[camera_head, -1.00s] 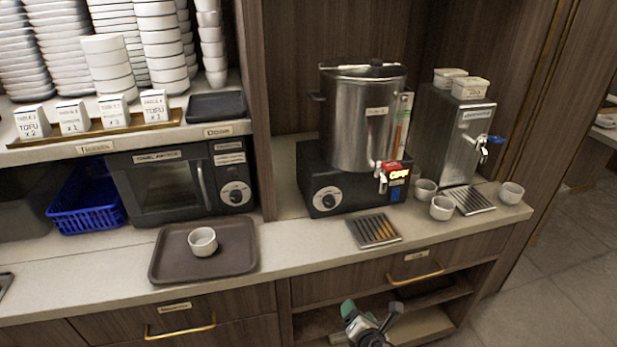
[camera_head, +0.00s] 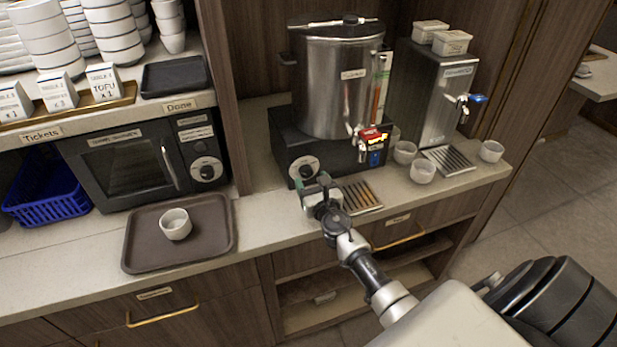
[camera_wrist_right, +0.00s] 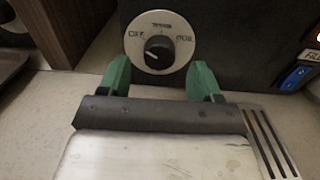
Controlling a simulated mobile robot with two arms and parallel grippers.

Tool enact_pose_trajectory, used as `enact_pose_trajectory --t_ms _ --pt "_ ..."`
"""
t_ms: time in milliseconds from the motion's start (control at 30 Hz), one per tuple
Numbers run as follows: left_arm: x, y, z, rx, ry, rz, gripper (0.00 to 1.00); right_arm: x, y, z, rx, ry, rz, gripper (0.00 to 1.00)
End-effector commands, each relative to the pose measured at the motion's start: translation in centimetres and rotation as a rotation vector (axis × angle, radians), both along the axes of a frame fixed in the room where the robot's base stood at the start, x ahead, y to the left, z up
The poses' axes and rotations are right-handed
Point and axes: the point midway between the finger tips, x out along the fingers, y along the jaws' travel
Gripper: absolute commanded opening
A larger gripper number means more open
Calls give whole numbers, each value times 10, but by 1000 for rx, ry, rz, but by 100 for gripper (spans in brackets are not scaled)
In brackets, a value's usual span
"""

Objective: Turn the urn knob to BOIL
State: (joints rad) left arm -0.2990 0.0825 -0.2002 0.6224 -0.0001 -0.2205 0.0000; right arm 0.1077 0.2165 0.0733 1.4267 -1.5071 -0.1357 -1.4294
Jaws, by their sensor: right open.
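The urn (camera_head: 335,85) is a tall steel cylinder on a black base (camera_head: 281,134) at the back of the counter. Its knob (camera_head: 304,167) is a black dial on a round white plate on the base front. In the right wrist view the knob (camera_wrist_right: 158,48) sits ahead, with lettering at the left, top and right of its plate; the pointer looks turned up and left, toward the left label. My right gripper (camera_head: 318,184) is open and empty in front of the knob, its green fingers (camera_wrist_right: 161,80) apart and short of it. My left gripper is not in view.
A drip grille (camera_head: 361,196) lies right of my right gripper. A steel dispenser (camera_head: 428,100) and small cups (camera_head: 422,171) stand further right. At left are a brown tray (camera_head: 140,256) with a white cup (camera_head: 175,224) and a black microwave (camera_head: 122,160).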

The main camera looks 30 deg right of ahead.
Motion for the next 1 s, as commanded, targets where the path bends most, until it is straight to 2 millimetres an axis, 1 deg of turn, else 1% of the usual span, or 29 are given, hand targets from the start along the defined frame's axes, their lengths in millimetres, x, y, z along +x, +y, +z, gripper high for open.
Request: enact_pose_trajectory --t_ms 33,100,200,333,533,567,800,867,1000 --pt "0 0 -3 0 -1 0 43 8 -2 -1 1 -1 -1 64" --pt "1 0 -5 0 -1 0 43 16 -4 -2 2 0 -1 64" --pt "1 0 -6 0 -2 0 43 23 -5 -2 2 1 0 64" --pt "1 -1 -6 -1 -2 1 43 26 -6 -1 3 0 1 64" --pt "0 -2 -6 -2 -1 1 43 26 -6 -1 3 0 1 64" --pt "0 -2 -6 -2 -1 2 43 26 -6 -1 3 0 0 61" --pt "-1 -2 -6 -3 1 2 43 26 -6 -1 3 1 0 25" --pt "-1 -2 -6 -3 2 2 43 26 -6 -1 3 1 0 16" --pt "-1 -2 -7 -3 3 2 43 26 -6 -1 8 0 0 16"
